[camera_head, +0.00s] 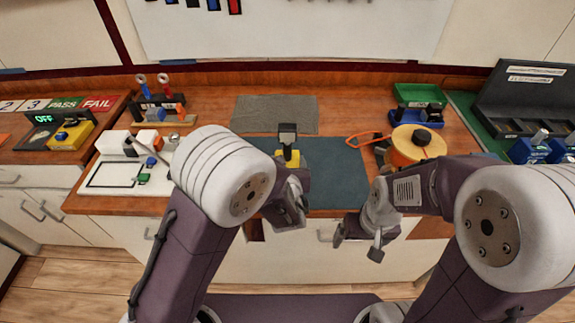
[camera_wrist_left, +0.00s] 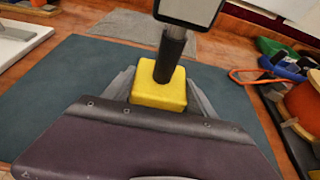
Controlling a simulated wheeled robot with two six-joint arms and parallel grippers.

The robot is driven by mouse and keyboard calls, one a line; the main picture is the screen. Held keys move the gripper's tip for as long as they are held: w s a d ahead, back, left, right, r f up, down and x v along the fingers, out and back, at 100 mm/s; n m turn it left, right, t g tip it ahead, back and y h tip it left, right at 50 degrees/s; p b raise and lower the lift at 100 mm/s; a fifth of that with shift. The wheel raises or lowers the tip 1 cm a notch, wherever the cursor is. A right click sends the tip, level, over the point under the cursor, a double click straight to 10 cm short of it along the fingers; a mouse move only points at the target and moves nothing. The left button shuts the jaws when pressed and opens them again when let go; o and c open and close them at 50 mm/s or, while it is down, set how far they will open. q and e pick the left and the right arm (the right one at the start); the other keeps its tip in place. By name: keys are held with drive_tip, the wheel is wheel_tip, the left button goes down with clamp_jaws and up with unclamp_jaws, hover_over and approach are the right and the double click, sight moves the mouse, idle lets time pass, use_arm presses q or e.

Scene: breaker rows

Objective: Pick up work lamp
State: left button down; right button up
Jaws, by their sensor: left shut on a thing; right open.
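The work lamp (camera_head: 288,135) has a yellow block base, a black stem and a dark rectangular head. It stands upright at the left part of the dark blue-green mat (camera_head: 335,172). In the left wrist view the yellow base (camera_wrist_left: 160,86) sits between my left gripper's grey fingers, which are shut on it. My left gripper (camera_head: 288,178) reaches the lamp from the front; my arm hides part of the mat and the lamp's lower part in the head view. My right gripper (camera_head: 362,240) is open and empty, in front of the counter's front edge and apart from the lamp.
An orange cable reel (camera_head: 412,150) stands right of the mat, with a green tray (camera_head: 418,96) behind it. A grey mat (camera_head: 275,113) lies behind the lamp. A white board (camera_head: 118,170) with small parts is at the left. A black case (camera_head: 525,95) stands at far right.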

sight(291, 152)
use_arm(q)
drive_tip(key=r, duration=0.3)
drive_tip(key=d+r, duration=0.1)
drive_tip(key=shift+s+r+p, duration=0.2)
drive_tip(key=shift+s+p, duration=0.05)
drive_tip(key=shift+p, duration=0.05)
drive_tip(key=s+d+r+p, duration=0.1)
drive_tip(key=s+d+r, duration=0.4)
drive_tip(key=d, duration=0.4)
drive_tip(key=shift+s+r+p, duration=0.3)
drive_tip(key=shift+r+p, duration=0.05)
drive_tip(key=shift+r, duration=0.2)
drive_tip(key=shift+w+a+f+b, duration=1)
drive_tip(key=shift+a+f+b, duration=0.75)
drive_tip(key=shift+b, duration=0.75)
drive_tip(key=shift+w+a+f+b, duration=1)
drive_tip(key=shift+a+f+b, duration=0.7)
drive_tip(key=shift+b, duration=0.75)
drive_tip(key=shift+w+a+f+b, duration=1)
drive_tip(key=shift+a+f+b, duration=0.75)
drive_tip(key=shift+b, duration=0.75)
drive_tip(key=shift+d, duration=0.2)
drive_tip(key=shift+f, duration=0.2)
drive_tip(key=shift+b, duration=0.35)
drive_tip(key=shift+f, duration=0.1)
